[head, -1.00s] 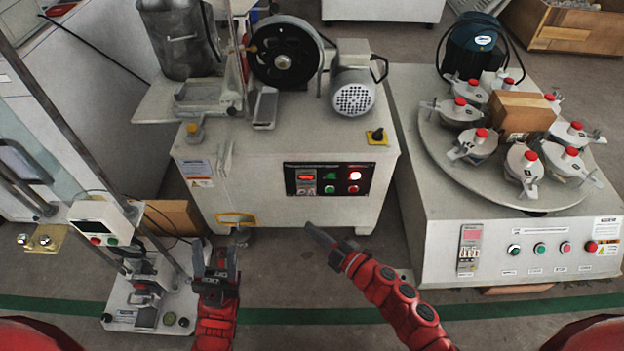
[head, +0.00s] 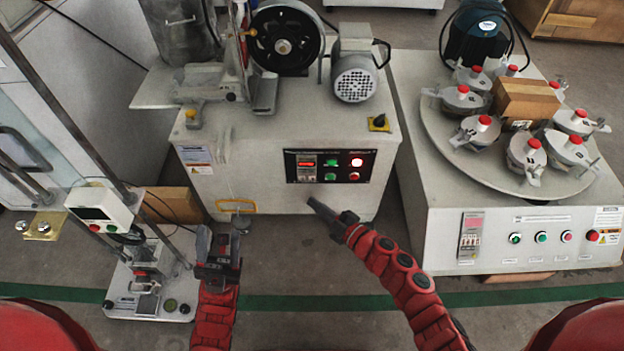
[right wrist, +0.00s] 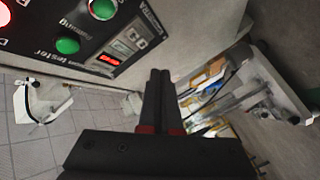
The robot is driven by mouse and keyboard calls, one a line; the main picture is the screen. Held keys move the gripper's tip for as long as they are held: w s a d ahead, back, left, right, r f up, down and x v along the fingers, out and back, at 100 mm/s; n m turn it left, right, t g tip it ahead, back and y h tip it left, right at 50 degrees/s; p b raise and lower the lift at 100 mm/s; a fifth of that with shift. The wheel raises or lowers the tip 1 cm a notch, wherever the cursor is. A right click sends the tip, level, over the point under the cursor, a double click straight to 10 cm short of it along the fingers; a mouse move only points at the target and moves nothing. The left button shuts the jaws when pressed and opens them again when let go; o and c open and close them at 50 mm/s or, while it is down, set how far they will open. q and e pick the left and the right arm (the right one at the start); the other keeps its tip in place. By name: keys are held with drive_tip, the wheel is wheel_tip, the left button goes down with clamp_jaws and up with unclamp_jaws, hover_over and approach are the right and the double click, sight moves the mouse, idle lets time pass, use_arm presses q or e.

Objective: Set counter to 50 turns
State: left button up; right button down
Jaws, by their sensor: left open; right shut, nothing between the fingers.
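A black control panel (head: 293,177) is on the front of the middle machine. It carries a counter with a lit red display (head: 306,163), which also shows in the right wrist view (right wrist: 109,60); its digits are too small to read. Green and red buttons sit to the right of the counter. My right gripper (head: 313,203) is shut and empty, just below the panel and apart from it in the right wrist view (right wrist: 160,75). My left gripper (head: 218,238) is open and empty, low in front of the machine's left part.
A second machine (head: 470,190) with a round turntable (head: 440,150) of several red-knobbed jars stands at right. A small test stand (head: 125,290) with a white display box (head: 100,203) is at left. Grey floor between my arms is clear.

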sight(312, 178)
drive_tip(key=w, duration=0.4)
drive_tip(key=shift+w, duration=0.35)
idle(1.7)
drive_tip(key=shift+w+r, duration=0.1)
drive_tip(key=shift+w, duration=0.3)
drive_tip(key=shift+w, duration=0.35)
idle(0.4)
drive_tip(key=shift+s, duration=0.1)
drive_tip(key=shift+s+p, duration=0.35)
drive_tip(key=shift+s, duration=0.35)
